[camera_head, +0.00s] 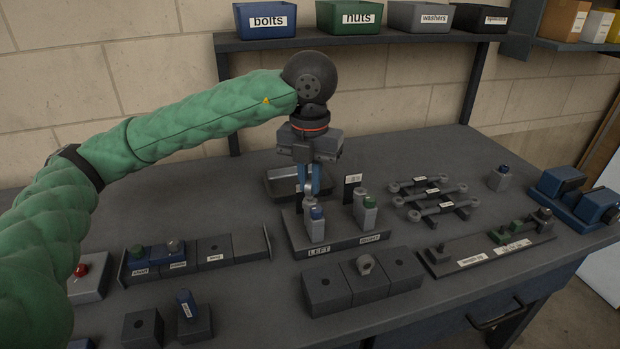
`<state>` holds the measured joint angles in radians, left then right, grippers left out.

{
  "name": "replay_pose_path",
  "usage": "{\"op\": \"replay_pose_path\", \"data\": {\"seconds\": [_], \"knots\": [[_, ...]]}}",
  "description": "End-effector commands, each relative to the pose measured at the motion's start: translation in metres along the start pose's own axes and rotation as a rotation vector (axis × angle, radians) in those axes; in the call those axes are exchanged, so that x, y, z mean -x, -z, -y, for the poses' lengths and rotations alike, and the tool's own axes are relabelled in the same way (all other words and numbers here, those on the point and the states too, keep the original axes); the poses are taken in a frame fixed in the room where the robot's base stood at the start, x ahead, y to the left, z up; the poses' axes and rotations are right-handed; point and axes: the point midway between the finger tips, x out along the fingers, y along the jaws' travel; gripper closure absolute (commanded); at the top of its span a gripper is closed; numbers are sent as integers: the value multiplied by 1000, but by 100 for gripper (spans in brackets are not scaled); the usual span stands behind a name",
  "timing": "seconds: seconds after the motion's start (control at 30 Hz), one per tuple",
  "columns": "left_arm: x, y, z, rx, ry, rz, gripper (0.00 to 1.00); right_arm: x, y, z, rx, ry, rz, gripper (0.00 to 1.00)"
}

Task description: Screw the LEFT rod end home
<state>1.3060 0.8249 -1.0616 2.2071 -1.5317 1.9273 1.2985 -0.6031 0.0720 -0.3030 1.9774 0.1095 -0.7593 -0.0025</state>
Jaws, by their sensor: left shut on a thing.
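My left gripper (314,184) points straight down over the left side of a dark fixture (340,245). Its blue fingers are shut on a small grey part, probably the left rod end, mostly hidden between them. The fixture carries a "LEFT" label (319,250) and a second label (370,239) at its right. A light post with a blue top (317,224) stands in front of the fingers, and one with a green top (369,214) stands at the right. Whether the held part is seated or how deep it sits cannot be told.
Labelled rods (432,208) lie on a rack at right. A grey tray (285,184) sits behind the fixture. Bins, including bolts (266,20), line the shelf above.

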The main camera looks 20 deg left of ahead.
Motion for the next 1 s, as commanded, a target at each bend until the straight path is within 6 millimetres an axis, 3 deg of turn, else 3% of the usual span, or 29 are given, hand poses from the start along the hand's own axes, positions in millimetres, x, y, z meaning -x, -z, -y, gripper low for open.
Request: {"op": "replay_pose_path", "data": {"seconds": [0.4,0.83,1.0], "knots": [[-2,0,0,378,-1,-2,100,-2,-2,-1,0,0,0,64],[-2,0,0,433,-1,-2,100,-2,-2,-1,0,0,0,64],[-2,0,0,571,-1,-2,100,-2,-2,-1,0,0,0,64]]}}
